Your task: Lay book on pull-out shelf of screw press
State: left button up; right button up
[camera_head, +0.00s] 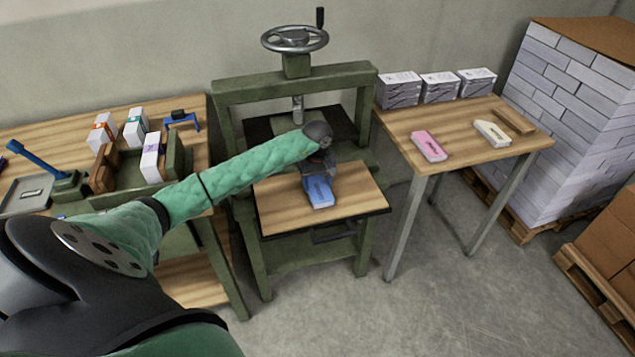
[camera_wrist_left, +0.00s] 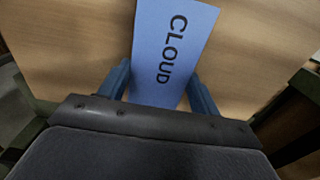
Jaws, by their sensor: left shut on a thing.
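A blue book (camera_head: 320,193) is at the wooden pull-out shelf (camera_head: 284,208) of the green screw press (camera_head: 366,104). My left gripper (camera_head: 319,178) is shut on the book from behind, above the shelf. In the left wrist view the book (camera_wrist_left: 172,40) shows its cover with the word CLOUD, between the two blue fingers of my left gripper (camera_wrist_left: 160,88). The shelf wood (camera_wrist_left: 70,40) lies below it. I cannot tell whether the book touches the shelf. My right gripper is not in view.
A table at right holds a pink book (camera_head: 429,146), a cream book (camera_head: 492,133) and several paper stacks (camera_head: 440,86). The shelf is bare around the blue book.

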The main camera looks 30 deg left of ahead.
aim_at(318, 185)
pick_arm(q)
jog(key=shift+f, duration=0.1)
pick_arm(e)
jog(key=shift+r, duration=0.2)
pick_arm(q)
jog(key=o, duration=1.1)
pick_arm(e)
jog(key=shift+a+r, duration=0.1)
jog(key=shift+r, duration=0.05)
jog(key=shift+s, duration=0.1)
pick_arm(q)
jog(key=shift+r, duration=0.2)
jog(key=shift+r+b, duration=0.3)
jog(key=shift+r, duration=0.2)
jog(key=shift+r+b, duration=2.25)
jog(key=shift+r, duration=3.2)
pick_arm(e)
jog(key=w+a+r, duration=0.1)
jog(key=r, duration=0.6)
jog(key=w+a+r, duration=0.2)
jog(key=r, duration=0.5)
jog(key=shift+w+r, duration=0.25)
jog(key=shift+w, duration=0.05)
